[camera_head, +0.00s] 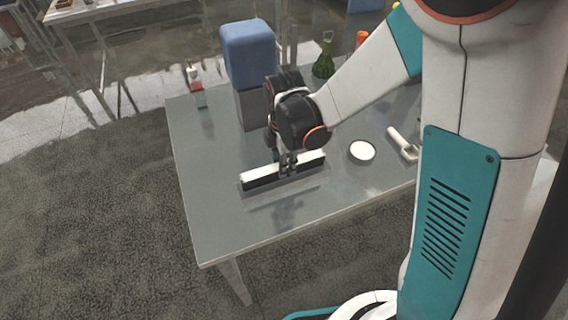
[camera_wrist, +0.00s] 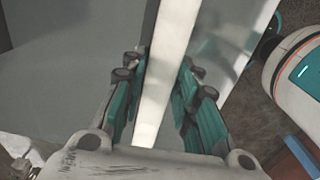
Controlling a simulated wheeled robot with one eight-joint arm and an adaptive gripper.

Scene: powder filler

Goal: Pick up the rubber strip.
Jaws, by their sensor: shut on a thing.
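The rubber strip (camera_head: 262,175) is a long bar with a white top and a black long side, seen in the head view near the front left part of the grey table. My gripper (camera_head: 286,161) comes down on it from above, near its middle. In the wrist view the strip (camera_wrist: 169,60) runs as a white band between the two teal-padded fingers of my gripper (camera_wrist: 160,82), which are shut on it. The fingers hide part of the strip's sides. I cannot tell whether the strip touches the surface below.
The grey table (camera_head: 215,215) is clear in front and at left. A blue container (camera_head: 248,52) stands behind my gripper, with a small red-and-white bottle (camera_head: 195,85) to its left. A green flask (camera_head: 324,58), a white round dish (camera_head: 361,151) and a white tool (camera_head: 402,143) are rightward.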

